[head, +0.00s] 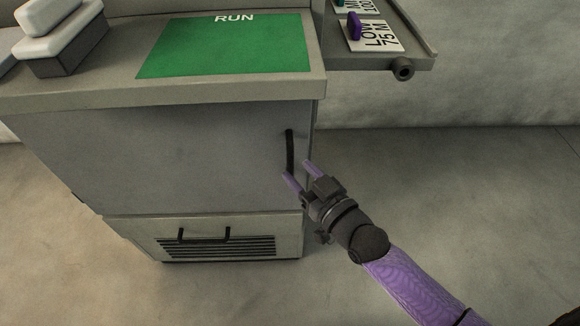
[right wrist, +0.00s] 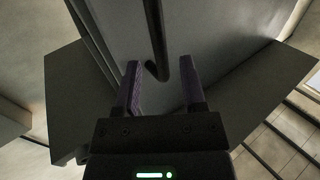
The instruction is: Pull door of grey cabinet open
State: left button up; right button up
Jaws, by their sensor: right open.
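The grey cabinet (head: 170,150) stands under a countertop, and its door looks closed. A black vertical bar handle (head: 290,152) is near the door's right edge. My right gripper (head: 298,172) is open, with its two purple fingers at the lower end of the handle. In the right wrist view the handle (right wrist: 157,40) comes down from the top, and its lower end shows between and just beyond the fingertips of the open gripper (right wrist: 163,80). I cannot tell whether a finger touches it. My left gripper is not in view.
Below the door is a lower panel (head: 284,236) with a vent grille and two dark handles. The counter (head: 60,103) overhangs the door and carries a green RUN mat (head: 225,50) and a grey-white block (head: 58,40). A side shelf (head: 415,58) juts out at right. Floor at right is clear.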

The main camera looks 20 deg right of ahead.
aim_at(292, 166)
jog(key=shift+b+x, duration=0.5)
jog(key=shift+x, duration=1.4)
grip_shut()
